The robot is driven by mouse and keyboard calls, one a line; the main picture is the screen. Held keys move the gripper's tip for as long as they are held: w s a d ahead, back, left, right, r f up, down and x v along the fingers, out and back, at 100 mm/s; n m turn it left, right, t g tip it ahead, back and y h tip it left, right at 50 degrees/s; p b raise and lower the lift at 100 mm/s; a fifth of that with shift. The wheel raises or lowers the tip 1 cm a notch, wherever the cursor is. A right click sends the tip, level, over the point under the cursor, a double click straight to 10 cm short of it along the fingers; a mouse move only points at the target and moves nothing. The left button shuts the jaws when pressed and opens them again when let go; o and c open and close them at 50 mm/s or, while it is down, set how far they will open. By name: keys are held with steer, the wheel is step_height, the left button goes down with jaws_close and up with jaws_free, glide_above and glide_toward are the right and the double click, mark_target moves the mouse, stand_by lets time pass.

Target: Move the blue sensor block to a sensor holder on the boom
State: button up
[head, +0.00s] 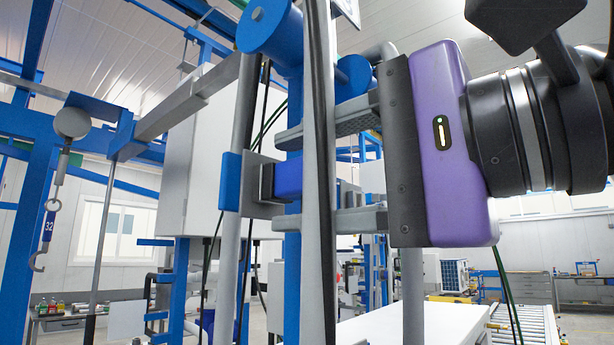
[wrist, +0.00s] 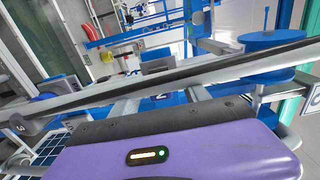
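The blue sensor block (head: 288,180) sits in a grey bracket-like holder (head: 266,182), fixed by a blue clamp (head: 230,181) to an upright grey pole. My gripper (head: 285,172), with a purple body, reaches in from the right. Its two grey fingers are wide apart, one above and one below the block, with visible gaps to it. A slim grey post (head: 320,240) passes in front and hides part of the block and fingers. In the wrist view a blue piece (wrist: 165,103), likely the block, shows between the fingers, partly hidden by a long grey bar.
A grey beam (head: 190,105) slants at upper left. A hook marked 32 (head: 50,220) hangs at the left. A blue cylinder (head: 270,28) is close above my gripper. A white cabinet (head: 200,150) stands behind. A white-topped surface (head: 420,325) lies below.

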steer(key=b+v, duration=0.1)
steer(key=v, duration=0.6)
steer(key=shift+s+d+b, duration=0.25)
steer(key=shift+d+b, duration=0.1)
stand_by(0.4)
